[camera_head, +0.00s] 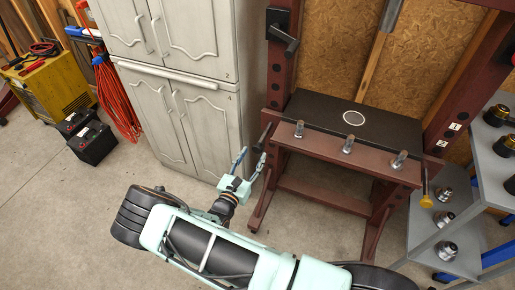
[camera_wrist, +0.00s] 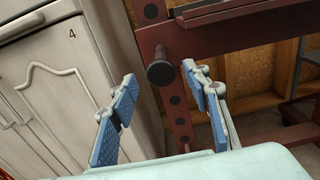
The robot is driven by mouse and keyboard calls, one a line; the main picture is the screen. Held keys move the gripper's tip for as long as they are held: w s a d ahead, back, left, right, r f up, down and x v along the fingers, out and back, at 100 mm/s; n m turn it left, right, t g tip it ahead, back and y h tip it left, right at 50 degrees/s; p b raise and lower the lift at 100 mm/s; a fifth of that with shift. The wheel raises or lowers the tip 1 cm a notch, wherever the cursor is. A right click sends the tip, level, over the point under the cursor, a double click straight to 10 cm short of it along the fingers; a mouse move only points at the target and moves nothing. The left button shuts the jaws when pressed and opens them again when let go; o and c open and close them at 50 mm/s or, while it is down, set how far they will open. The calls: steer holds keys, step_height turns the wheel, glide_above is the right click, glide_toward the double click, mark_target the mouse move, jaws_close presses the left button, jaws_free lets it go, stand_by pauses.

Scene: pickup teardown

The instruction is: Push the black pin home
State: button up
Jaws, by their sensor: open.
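The black pin (camera_wrist: 160,72) sticks out of the dark red left post (camera_wrist: 178,115) of the press frame, with its round head towards me in the wrist view. In the head view the pin (camera_head: 265,134) shows as a short dark rod left of the frame's bed. My gripper (camera_head: 251,158) is open and empty, just below and left of the pin. In the wrist view the blue-padded fingers (camera_wrist: 159,76) stand apart on either side of the pin's head, which appears beyond them. I see no contact. The pin's inner end is hidden.
A pale cabinet (camera_head: 205,125) stands close on the left. A yellow-headed pin (camera_head: 426,195) is at the frame's right post. A grey shelf (camera_head: 478,165) with metal parts stands at the right.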

mark_target(256, 150)
steer(key=shift+x, duration=2.25)
steer(key=shift+c, duration=0.3)
jaws_close()
